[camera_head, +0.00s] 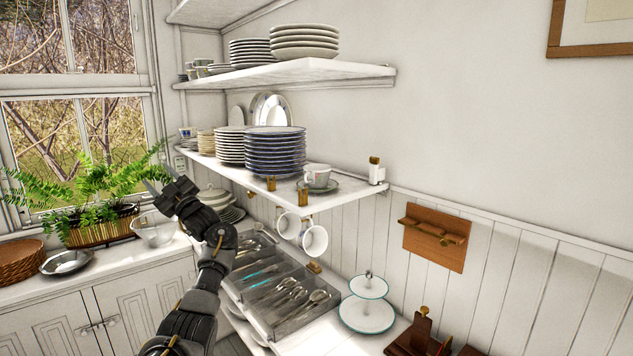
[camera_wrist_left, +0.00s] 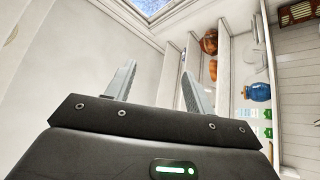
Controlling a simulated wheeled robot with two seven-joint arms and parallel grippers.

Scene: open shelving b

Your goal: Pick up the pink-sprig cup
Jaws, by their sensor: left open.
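A white cup (camera_head: 317,174) with a faint pinkish mark stands upright on a green-rimmed saucer (camera_head: 322,187) near the front right end of the middle shelf. It looks like the pink-sprig cup, though the pattern is too small to be sure. My left gripper (camera_head: 157,180) is open and empty, in the air left of the shelf near the fern, well apart from the cup. Its two spread fingers show in the left wrist view (camera_wrist_left: 158,82), with nothing between them and no cup in sight. My right gripper is not in view.
Blue-rimmed plates (camera_head: 276,152) stand stacked left of the cup. White mugs (camera_head: 314,240) hang under the shelf. The upper shelf (camera_head: 300,70) is above. Below are a cutlery tray (camera_head: 287,296) and a tiered stand (camera_head: 367,310). A fern (camera_head: 90,190) and glass bowl (camera_head: 154,230) are near my gripper.

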